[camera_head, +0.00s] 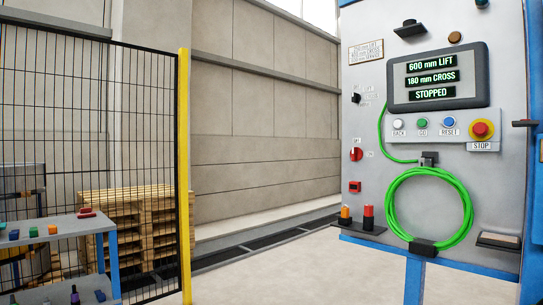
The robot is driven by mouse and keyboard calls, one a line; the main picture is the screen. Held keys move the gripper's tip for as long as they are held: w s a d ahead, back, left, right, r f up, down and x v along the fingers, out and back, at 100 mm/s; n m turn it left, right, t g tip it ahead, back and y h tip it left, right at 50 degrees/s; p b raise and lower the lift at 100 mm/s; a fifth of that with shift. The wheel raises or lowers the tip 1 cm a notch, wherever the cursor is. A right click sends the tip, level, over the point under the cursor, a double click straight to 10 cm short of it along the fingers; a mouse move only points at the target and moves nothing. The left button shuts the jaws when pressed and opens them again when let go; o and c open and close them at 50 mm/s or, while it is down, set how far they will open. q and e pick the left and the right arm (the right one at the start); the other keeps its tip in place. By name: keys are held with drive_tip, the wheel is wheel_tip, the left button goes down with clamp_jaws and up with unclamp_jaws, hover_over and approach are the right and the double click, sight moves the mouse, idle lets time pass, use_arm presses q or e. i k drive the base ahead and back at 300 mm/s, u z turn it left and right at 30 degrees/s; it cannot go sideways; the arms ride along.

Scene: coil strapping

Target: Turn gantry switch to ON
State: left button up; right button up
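A grey control panel (400,150) stands at the right. On its left side are a small black knob (356,98) and, below it, a red round rotary switch (356,154) with small labels. The labels are too small to read, so I cannot tell which is the gantry switch or where it points. The screen (433,79) reads 600 mm LIFT, 180 mm CROSS, STOPPED. Neither of my grippers is in view.
White, green and blue buttons and a red STOP button (480,129) sit under the screen. A coiled green cable (391,205) hangs below. A mesh fence with a yellow post (184,180), pallets (130,215) and a shelf (60,232) stand left. Floor between is clear.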

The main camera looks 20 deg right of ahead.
sight(355, 154)
drive_tip(key=u, duration=0.3)
drive_tip(key=i, duration=1.3)
drive_tip(key=z, duration=0.8)
drive_tip(key=i, duration=1.2)
drive_tip(key=z, duration=1.15)
